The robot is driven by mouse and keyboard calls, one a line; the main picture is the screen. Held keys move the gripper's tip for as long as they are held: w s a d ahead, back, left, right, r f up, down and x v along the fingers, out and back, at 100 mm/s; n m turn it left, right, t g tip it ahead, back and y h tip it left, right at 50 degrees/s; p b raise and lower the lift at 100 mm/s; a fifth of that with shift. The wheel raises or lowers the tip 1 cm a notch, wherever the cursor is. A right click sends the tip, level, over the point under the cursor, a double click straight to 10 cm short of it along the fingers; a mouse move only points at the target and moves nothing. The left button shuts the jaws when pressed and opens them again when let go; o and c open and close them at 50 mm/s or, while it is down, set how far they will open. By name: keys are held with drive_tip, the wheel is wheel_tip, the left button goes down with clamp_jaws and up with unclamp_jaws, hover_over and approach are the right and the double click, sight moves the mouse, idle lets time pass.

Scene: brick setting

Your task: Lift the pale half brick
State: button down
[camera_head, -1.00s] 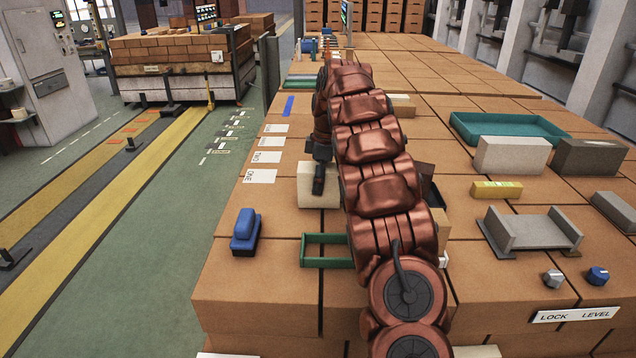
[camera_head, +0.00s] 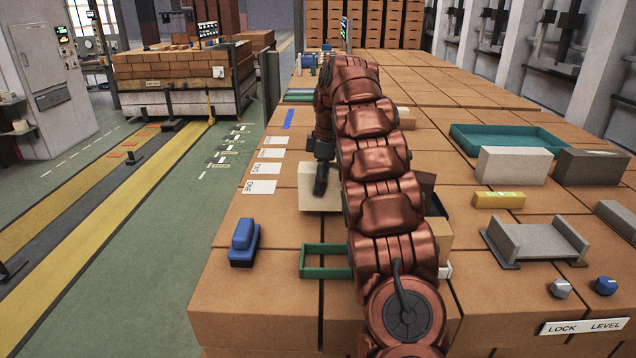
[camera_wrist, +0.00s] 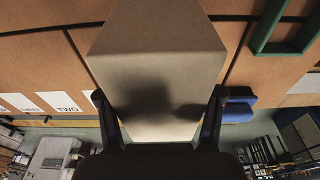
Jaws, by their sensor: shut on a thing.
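The pale half brick (camera_head: 312,195) is a cream block above the brick-topped table, partly hidden behind my arm in the head view. My gripper (camera_head: 320,182) comes down over it from above and is shut on it. In the wrist view the brick (camera_wrist: 155,55) fills the middle, with the two dark fingers of my gripper (camera_wrist: 160,112) on either side of it. It looks slightly raised off the surface, but the gap below it is hard to see.
A green frame (camera_head: 303,262) lies just in front of the brick. A blue block (camera_head: 243,240) sits at front left and white number cards (camera_head: 260,187) lie at left. At right are a teal tray (camera_head: 462,138), a pale block (camera_head: 512,165) and a grey channel piece (camera_head: 535,240).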

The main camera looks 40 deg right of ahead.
drive_tip(key=shift+s+a+b, duration=0.25)
drive_tip(key=shift+s+b, duration=0.15)
drive_tip(key=shift+s, duration=0.35)
drive_tip(key=s+a+b, duration=0.2)
drive_tip(key=s, duration=0.4)
drive_tip(key=s+a+r+b, duration=0.1)
drive_tip(key=s+a+b, duration=0.1)
drive_tip(key=s, duration=0.4)
drive_tip(key=shift+s+r+b, duration=0.2)
drive_tip(key=shift+s+b, duration=0.2)
drive_tip(key=shift+b, duration=0.2)
